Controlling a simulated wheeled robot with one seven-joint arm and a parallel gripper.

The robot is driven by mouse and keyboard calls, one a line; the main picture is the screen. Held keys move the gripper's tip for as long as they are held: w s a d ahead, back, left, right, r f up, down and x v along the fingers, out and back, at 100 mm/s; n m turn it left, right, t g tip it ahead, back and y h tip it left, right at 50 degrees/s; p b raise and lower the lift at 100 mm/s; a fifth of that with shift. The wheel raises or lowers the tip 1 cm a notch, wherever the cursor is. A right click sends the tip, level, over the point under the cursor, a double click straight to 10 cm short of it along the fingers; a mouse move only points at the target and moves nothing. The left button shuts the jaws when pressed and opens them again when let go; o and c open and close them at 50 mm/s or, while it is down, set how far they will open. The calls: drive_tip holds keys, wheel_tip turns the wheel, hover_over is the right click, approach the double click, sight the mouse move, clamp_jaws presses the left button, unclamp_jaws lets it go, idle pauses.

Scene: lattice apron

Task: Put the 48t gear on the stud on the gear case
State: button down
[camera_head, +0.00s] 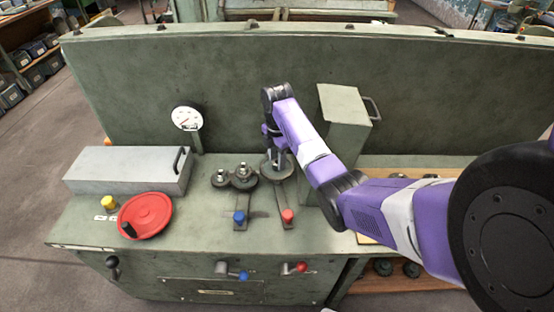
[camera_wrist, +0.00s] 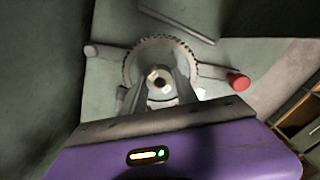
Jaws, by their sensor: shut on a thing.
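The held gear is a dark grey toothed disc (camera_head: 284,177) with a raised centre hub, at the right end of a row of gears in the head view. In the wrist view its toothed rim (camera_wrist: 160,46) arcs in front of my fingers. My gripper (camera_head: 276,157) points down from above and is shut on this gear at its hub; the two fingers (camera_wrist: 160,80) flank the hub in the wrist view. The gear lies low over the green case top, near the red-knobbed lever. Its underside and any stud below it are hidden, so I cannot tell whether it is seated.
Two smaller gears, one (camera_head: 220,179) and another (camera_head: 243,181), sit just left. A blue-knobbed lever (camera_head: 239,217) and red-knobbed lever (camera_head: 288,216) lie in front. A dial gauge (camera_head: 187,119), red handwheel (camera_head: 148,212) and grey box (camera_head: 125,170) stand left; a tall green box (camera_head: 343,105) stands right.

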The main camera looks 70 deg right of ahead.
drive_tip(key=shift+f, duration=0.8)
idle(0.9)
drive_tip(key=c, duration=0.9)
unclamp_jaws()
drive_tip(key=shift+o, duration=0.7)
drive_tip(key=shift+f, duration=0.15)
drive_tip(key=o, duration=0.5)
drive_tip(key=shift+c, duration=0.2)
wheel_tip(320, 180, up, 9)
drive_tip(key=shift+f, duration=0.15)
